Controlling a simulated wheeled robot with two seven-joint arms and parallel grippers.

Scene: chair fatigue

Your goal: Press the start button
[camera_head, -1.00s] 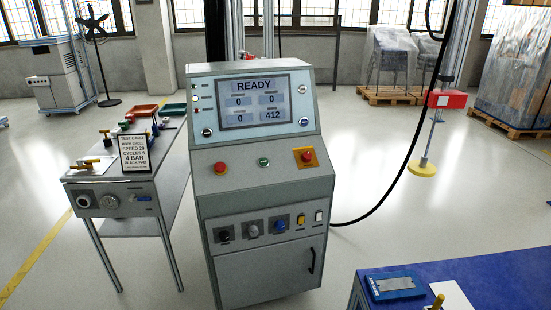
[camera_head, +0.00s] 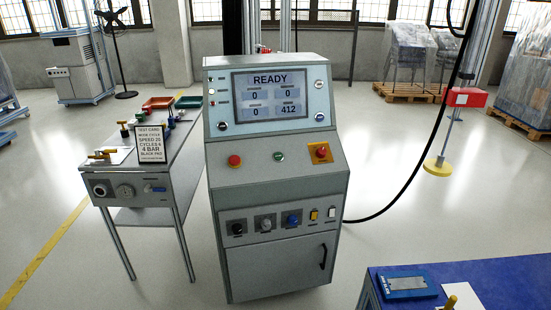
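A grey control console (camera_head: 275,190) stands upright in the middle of the view. Its screen (camera_head: 270,96) reads READY, with zeros and 412 below. On the sloped panel under the screen are a red button (camera_head: 235,160) at left, a small green button (camera_head: 279,156) in the middle, and a red button on a yellow plate (camera_head: 320,152) at right. The green button is the likely start button; its label is too small to read. Neither gripper is in view.
A grey side table (camera_head: 150,165) with a test card (camera_head: 152,144) and small fittings stands left of the console. A blue-topped table (camera_head: 490,285) is at the lower right. A black cable (camera_head: 400,190) runs to the console's right side. Open floor lies between.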

